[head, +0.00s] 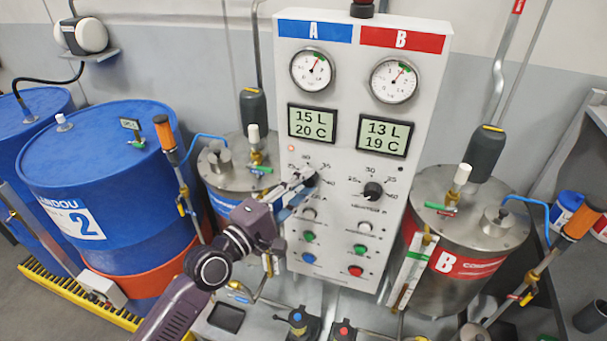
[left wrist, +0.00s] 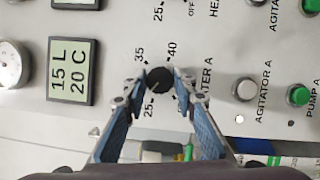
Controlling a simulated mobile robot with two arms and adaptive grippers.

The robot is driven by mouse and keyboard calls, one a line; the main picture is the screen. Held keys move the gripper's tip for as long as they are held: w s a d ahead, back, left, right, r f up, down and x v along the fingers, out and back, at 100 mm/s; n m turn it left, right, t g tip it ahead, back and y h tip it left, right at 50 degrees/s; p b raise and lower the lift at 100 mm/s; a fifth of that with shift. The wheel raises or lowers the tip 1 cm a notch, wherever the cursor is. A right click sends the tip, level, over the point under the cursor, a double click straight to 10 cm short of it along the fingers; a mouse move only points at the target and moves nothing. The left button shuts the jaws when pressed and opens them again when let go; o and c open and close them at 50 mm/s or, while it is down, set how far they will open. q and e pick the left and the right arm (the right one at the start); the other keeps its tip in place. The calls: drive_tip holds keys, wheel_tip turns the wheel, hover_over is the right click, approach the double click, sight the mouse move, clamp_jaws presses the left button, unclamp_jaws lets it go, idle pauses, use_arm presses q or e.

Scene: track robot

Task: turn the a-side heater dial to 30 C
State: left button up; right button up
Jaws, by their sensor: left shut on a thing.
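The A-side heater dial (left wrist: 158,80) is a round black knob on the light grey control panel (head: 341,75), with numbers around it; 25, 35 and 40 show in the left wrist view. My left gripper (head: 303,181) reaches the panel from below in the head view. In the left wrist view its blue-padded fingers (left wrist: 163,78) are shut on the dial from both sides. The dial's pointer cannot be made out. The A display (head: 312,123) reads 15 L, 20 C. My right gripper is not in view.
The black B heater dial (head: 373,191) sits to the right, under the B display (head: 384,135) reading 13 L, 19 C. Several buttons lie below the dials. Steel tank B (head: 464,262) stands right of the panel; a blue drum (head: 110,165) stands left.

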use_arm(q)
drive_tip(key=m+p, duration=0.2)
drive_tip(key=m+g+y+p, duration=0.1)
drive_tip(key=m+p, duration=0.1)
drive_tip(key=p, duration=0.1)
drive_tip(key=shift+r, duration=0.35)
drive_tip(key=shift+f+m+g+y+p, duration=0.2)
drive_tip(key=shift+m+g+y+p, duration=0.3)
drive_tip(key=shift+m+p, duration=0.6)
drive_tip(key=shift+m, duration=0.3)
drive_tip(key=shift+f, duration=0.1)
drive_tip(key=o, duration=1.2)
drive_tip(key=shift+c, duration=0.2)
drive_tip(key=v, duration=1.2)
drive_tip(key=shift+d, duration=0.2)
